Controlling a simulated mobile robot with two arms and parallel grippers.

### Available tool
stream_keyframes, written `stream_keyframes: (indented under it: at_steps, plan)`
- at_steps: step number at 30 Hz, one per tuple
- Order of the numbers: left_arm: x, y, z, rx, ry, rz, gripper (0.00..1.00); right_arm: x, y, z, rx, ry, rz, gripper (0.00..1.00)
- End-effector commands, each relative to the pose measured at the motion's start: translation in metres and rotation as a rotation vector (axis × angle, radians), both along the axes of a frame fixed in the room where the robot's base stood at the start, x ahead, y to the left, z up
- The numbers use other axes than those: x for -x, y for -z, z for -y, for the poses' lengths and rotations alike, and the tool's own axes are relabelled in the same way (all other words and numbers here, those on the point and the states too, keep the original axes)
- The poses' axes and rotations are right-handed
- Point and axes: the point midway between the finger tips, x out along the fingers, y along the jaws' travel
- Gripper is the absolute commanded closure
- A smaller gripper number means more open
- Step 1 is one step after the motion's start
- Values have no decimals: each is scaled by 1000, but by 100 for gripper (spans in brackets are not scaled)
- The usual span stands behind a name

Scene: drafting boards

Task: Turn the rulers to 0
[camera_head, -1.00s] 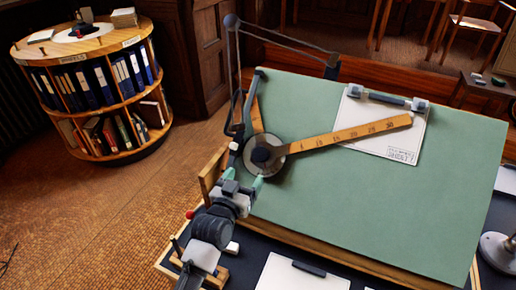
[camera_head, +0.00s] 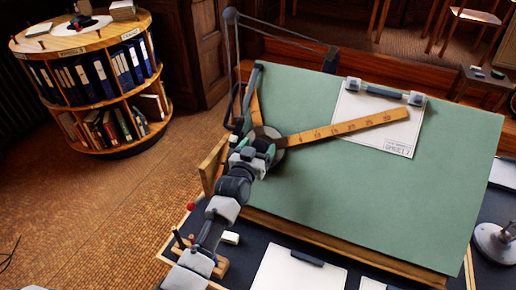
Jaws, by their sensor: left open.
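The long wooden ruler (camera_head: 345,127) with printed numbers reaches from the drafting head across the green board (camera_head: 330,200), tilted up towards the right. Its far end overlaps a white sheet. A second wooden ruler (camera_head: 256,107) points up from the head along the board's left side. The round grey drafting head (camera_head: 279,155) is mostly hidden behind my left gripper (camera_head: 260,149). That gripper is open at the head's centre, where the dark knob is; whether its fingers touch the knob is hidden. The dial's marks are too small to read. My right gripper is out of view.
A jointed dark arm (camera_head: 232,60) rises behind the head at the board's upper left. A clipped white sheet (camera_head: 350,108) lies at the upper right. Below the board, a dark desk holds papers (camera_head: 290,272) and a lamp base (camera_head: 496,240). A round bookcase (camera_head: 90,85) stands left.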

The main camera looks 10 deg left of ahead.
Motion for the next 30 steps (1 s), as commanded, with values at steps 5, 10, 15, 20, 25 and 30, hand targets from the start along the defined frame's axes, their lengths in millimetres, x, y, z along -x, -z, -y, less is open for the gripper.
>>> stream_keyframes:
  at_steps: [5,10,15,20,25,30]
  plan:
    - [0,0,0,0,0,0,46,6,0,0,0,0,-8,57]
    - [0,0,0,0,0,0,72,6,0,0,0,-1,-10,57]
    - [0,0,0,0,0,-1,92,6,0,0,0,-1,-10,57]
    - [0,0,0,-4,5,0,92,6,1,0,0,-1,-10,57]
    - [0,1,-1,-25,24,5,92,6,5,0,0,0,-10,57]
    - [0,2,-1,-67,64,12,92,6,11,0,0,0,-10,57]
